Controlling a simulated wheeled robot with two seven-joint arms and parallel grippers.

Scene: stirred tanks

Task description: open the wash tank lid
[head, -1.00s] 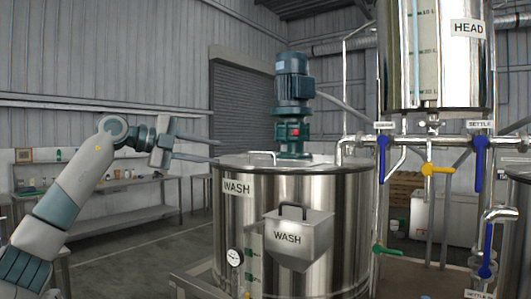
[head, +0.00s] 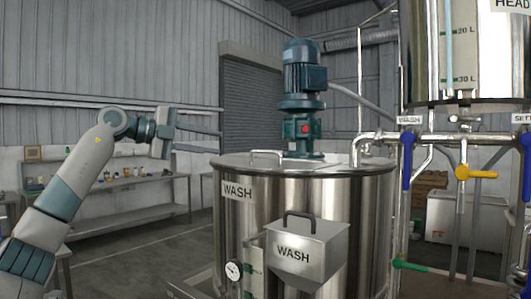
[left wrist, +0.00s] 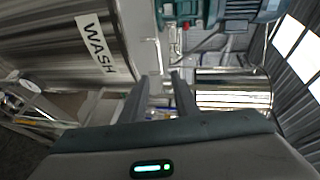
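The steel wash tank (head: 330,215) stands in the middle of the head view, labelled WASH. Its lid (head: 240,162) lies flat and closed on top, with a thin bar handle (head: 268,153) near the left side. My left gripper (head: 220,142) is open and empty, fingers pointing right, just above and left of the tank's rim. It is apart from the handle. In the left wrist view the open fingers (left wrist: 165,82) show with nothing between them, beside the tank wall (left wrist: 60,50). My right gripper is not in view.
A teal stirrer motor (head: 304,80) stands on the tank top, right of the handle. A WASH hopper (head: 300,255) hangs on the tank's front. Pipes with a blue valve handle (head: 407,160) stand at right. A shelf bench (head: 105,185) is at the back left.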

